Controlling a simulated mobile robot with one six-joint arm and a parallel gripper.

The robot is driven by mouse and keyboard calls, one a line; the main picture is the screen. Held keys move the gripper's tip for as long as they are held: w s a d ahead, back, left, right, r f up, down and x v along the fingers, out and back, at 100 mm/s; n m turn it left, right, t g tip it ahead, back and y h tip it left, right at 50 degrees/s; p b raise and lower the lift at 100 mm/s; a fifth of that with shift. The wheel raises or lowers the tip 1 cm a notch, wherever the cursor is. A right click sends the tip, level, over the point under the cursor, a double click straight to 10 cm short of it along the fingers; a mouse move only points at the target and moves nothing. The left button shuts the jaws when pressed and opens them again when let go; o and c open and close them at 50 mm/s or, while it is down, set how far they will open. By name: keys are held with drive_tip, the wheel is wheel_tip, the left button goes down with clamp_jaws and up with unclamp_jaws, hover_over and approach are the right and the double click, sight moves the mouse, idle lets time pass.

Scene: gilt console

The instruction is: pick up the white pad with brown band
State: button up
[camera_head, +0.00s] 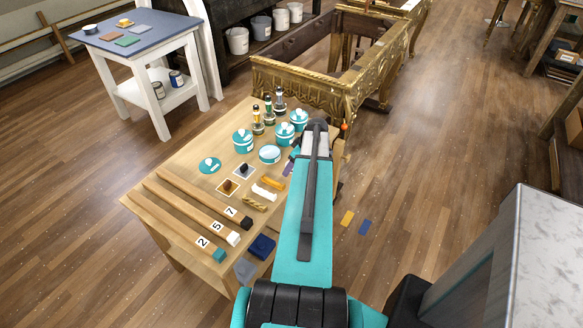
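A small white elongated piece (264,191) lies on the wooden worktable, just left of my arm. It may be the white pad, but I cannot make out a brown band on it. An orange-yellow piece (273,182) lies just behind it and a twisted tan piece (254,204) just in front. My teal arm reaches up the middle of the view along the table's right side. My gripper's fingers are hidden at the arm's far end, and no hold on anything shows.
The gilt console (350,85) stands behind. Floor at right is mostly free.

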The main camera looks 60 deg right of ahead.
drive_tip(key=c, duration=1.1)
drive_tip(key=shift+r, duration=0.2)
drive_tip(key=shift+c, duration=0.2)
drive_tip(key=shift+r+b, duration=0.75)
drive_tip(key=shift+r, duration=0.75)
drive_tip(key=s+r+b, duration=0.1)
drive_tip(key=s+b, duration=0.2)
drive_tip(key=s, duration=1.3)
drive_tip(key=shift+r+b, duration=0.3)
drive_tip(key=shift+r, duration=0.05)
drive_tip(key=shift+a, duration=0.1)
